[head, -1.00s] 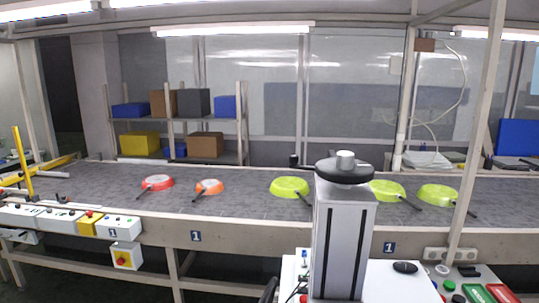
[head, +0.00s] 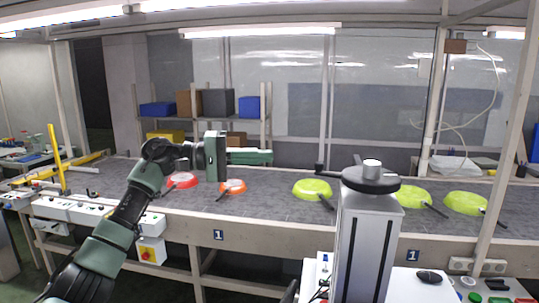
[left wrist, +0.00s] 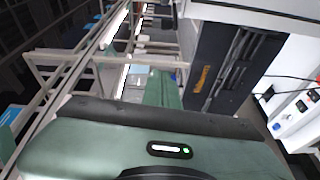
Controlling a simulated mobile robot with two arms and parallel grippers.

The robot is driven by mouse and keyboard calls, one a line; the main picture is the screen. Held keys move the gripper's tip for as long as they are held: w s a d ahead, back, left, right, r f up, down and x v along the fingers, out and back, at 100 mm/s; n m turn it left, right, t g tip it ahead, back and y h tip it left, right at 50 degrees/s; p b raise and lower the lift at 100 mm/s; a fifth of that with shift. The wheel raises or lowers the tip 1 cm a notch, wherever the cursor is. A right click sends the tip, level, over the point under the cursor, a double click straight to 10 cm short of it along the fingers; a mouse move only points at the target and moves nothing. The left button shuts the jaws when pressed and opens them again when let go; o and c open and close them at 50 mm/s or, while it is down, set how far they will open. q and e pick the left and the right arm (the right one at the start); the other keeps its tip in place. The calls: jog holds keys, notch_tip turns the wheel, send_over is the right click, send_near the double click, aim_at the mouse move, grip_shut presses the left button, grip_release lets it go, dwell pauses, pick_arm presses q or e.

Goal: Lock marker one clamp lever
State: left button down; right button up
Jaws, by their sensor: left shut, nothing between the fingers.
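Two plates marked 1 show on the conveyor's front rail, one left of the middle (head: 218,234) and one right of the grey column (head: 413,255). A black round wheel (head: 371,180) with a silver knob tops the column, and a small black handle (head: 320,168) stands at its left. I cannot tell whether this is the clamp lever. My left gripper (head: 268,157) is shut and empty, reaching out over the belt, left of the black handle and apart from it. In the left wrist view, a green part of mine (left wrist: 160,90) points away from the camera. My right gripper is not seen.
On the belt lie a red pan (head: 183,181), an orange pan (head: 232,187) and several lime pans (head: 312,189). The grey column (head: 368,250) stands in front of the rail. A white table with a black mouse (head: 429,277) is at right. Shelves with boxes stand behind.

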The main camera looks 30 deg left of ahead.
pick_arm(q)
jog(key=w+d+p, duration=0.1)
jog(key=d+p, duration=0.5)
jog(key=d, duration=0.3)
jog(key=shift+w+d+f+p, duration=0.2)
jog(key=shift+w+d+p, duration=0.1)
jog(key=shift+w+p, duration=0.1)
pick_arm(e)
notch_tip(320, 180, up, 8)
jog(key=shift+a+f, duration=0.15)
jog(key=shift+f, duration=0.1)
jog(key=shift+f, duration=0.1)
pick_arm(q)
jog(key=s+b, duration=0.2)
jog(key=b, duration=0.5)
jog(key=shift+s+d, duration=0.15)
jog(key=shift+s, duration=0.2)
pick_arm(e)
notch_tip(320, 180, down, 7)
